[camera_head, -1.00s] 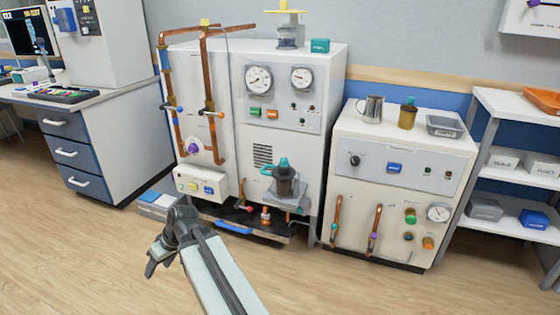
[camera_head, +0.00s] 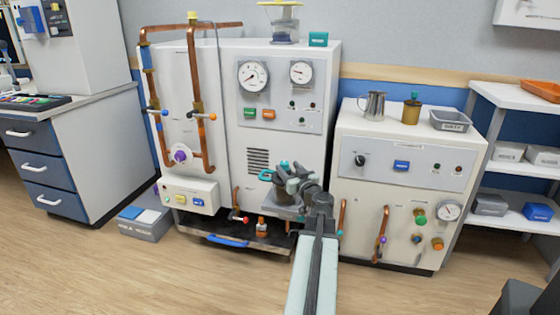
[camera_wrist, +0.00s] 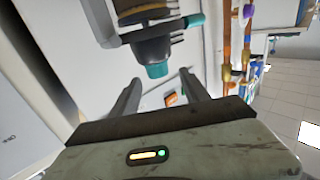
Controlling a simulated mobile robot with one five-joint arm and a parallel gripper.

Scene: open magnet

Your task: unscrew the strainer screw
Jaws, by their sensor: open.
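The strainer is a dark, rounded body with a teal knob, which looks like its screw, mounted on the front of the tall white machine. In the head view my gripper (camera_head: 288,180) covers most of the strainer, and a bit of the teal knob (camera_head: 284,165) shows above it. In the wrist view the strainer body (camera_wrist: 153,44) is at top centre, with the teal knob (camera_wrist: 157,70) pointing towards me. My gripper's two fingers are apart and empty. The knob appears between or just beyond the fingertips; I cannot tell whether it touches them.
A teal side handle (camera_head: 266,175) is left of the strainer. The tall machine (camera_head: 285,65) carries copper pipes (camera_head: 204,115) and gauges. A dark tray (camera_head: 215,230) lies below. A lower white cabinet (camera_head: 400,130) stands to the right. The floor in front is clear.

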